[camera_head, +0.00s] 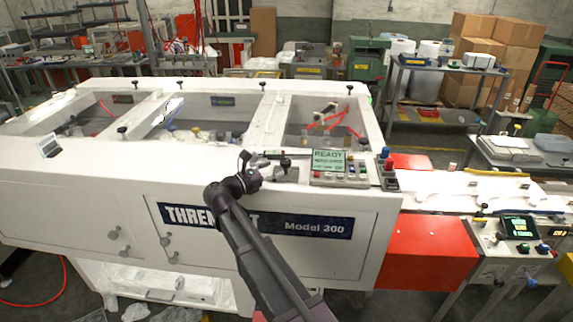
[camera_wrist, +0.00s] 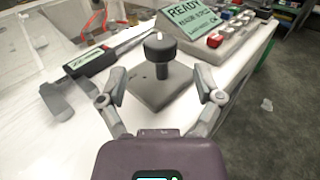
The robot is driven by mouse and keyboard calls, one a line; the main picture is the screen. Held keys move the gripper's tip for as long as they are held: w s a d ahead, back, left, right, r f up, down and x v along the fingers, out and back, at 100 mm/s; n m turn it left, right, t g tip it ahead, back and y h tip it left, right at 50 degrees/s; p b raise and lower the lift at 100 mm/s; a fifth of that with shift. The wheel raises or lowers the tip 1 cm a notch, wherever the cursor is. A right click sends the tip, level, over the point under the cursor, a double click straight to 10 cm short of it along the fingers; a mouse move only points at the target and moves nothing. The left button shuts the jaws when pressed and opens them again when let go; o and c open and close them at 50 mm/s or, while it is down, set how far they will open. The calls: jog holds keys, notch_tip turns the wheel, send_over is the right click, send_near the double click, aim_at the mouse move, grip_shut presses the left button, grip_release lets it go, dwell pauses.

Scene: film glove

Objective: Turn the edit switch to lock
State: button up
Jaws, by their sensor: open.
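A grey rotary knob with a pale mark on top (camera_wrist: 158,45) stands upright on a short stem over a square grey base (camera_wrist: 150,97). It appears to be the edit switch, though no lettering for it is readable. In the head view, the knob (camera_head: 286,162) is on the white machine's front ledge, left of the control panel. My gripper (camera_wrist: 161,84) is open, its two fingers spread to either side of the knob and base in the wrist view, with nothing held. In the head view, my gripper (camera_head: 262,158) is just left of the knob.
A control panel with a green READY screen (camera_head: 328,161) and several coloured buttons stands close right of the knob. A digital caliper (camera_wrist: 92,62) lies left of the knob on the white machine (camera_head: 130,165). Red cables (camera_head: 333,122) lie in the open bay behind.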

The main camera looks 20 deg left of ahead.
aim_at(286, 164)
jog(key=shift+x, duration=2.45)
